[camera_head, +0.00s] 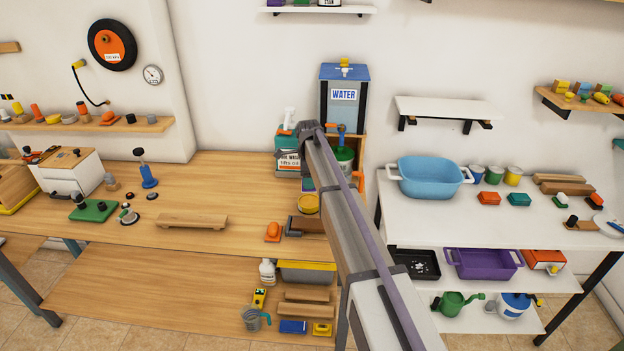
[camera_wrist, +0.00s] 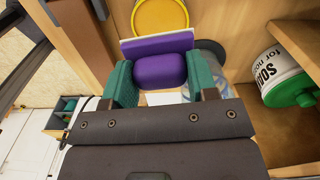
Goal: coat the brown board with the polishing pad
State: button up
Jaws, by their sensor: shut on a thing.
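My gripper (camera_wrist: 160,75) is shut on a purple pad (camera_wrist: 160,70) with a pale backing, held between its teal fingers in the wrist view. A dark brown board (camera_head: 306,225) lies near the right end of the wooden bench, partly hidden by my arm. A brown piece, probably this board, shows at upper left in the wrist view (camera_wrist: 82,35). A yellow-rimmed round dish (camera_head: 307,204) is just behind it; the wrist view shows it beyond the pad (camera_wrist: 160,14).
A lighter wooden board (camera_head: 191,221) lies mid-bench. An orange-handled tool (camera_head: 273,231) sits beside the dark board. Bottles, a water tank (camera_head: 344,98) and a shelf box crowd the back right. A white container with a green lid (camera_wrist: 285,78) lies right of the pad.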

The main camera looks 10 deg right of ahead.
aim_at(309, 202)
jog(key=shift+f+b, duration=2.65)
jog(key=shift+f, duration=0.25)
jog(key=shift+s+f+b, duration=0.1)
jog(key=shift+f+b, duration=0.4)
jog(key=shift+b, duration=0.1)
notch_tip(309, 202, up, 7)
jog(key=p, duration=0.7)
jog(key=shift+r, duration=0.1)
